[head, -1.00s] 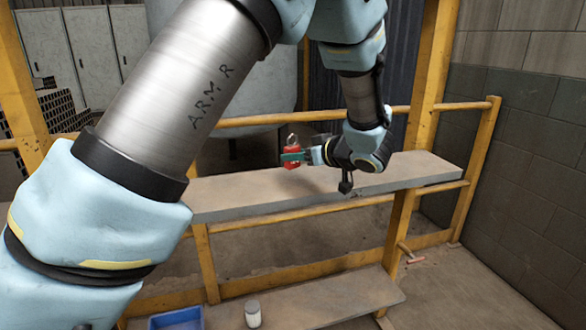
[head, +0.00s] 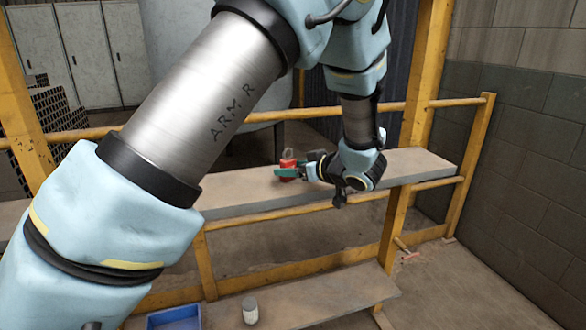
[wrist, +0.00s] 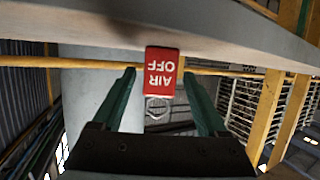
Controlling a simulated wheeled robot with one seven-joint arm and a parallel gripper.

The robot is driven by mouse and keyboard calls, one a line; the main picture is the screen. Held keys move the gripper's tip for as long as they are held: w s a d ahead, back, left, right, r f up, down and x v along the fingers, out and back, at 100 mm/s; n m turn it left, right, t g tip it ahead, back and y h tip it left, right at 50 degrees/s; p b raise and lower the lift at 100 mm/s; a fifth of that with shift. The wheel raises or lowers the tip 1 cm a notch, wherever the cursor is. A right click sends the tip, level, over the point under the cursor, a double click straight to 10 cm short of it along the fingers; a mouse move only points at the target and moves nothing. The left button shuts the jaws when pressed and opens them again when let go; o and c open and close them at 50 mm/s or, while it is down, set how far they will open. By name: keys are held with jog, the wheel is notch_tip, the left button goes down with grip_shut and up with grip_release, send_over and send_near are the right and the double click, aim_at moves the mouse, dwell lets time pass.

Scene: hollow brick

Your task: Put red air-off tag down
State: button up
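The red air-off tag (head: 288,163) has a grey ring or shackle at its upper end. It stands upright at the shelf (head: 235,192), seemingly resting on its top. In the wrist view the tag (wrist: 162,72) reads AIR OFF upside down, and its ring hangs toward my gripper. My gripper (head: 292,167) has its green fingers around the tag. In the wrist view the fingers of my gripper (wrist: 160,76) are spread, one on each side of the tag, with narrow gaps visible. The near finger hides part of the tag in the head view.
Below is a lower bench (head: 325,295) with a blue bin (head: 175,318) and a small jar (head: 250,309). The shelf right of my wrist is clear.

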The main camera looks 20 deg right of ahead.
jog(key=shift+s+r, duration=0.1)
jog(key=shift+r, duration=0.05)
jog(key=b+v, duration=0.2)
jog(key=v, duration=0.9)
jog(key=shift+s+b, duration=0.4)
jog(key=shift+d+r, duration=0.1)
jog(key=shift+r, duration=0.05)
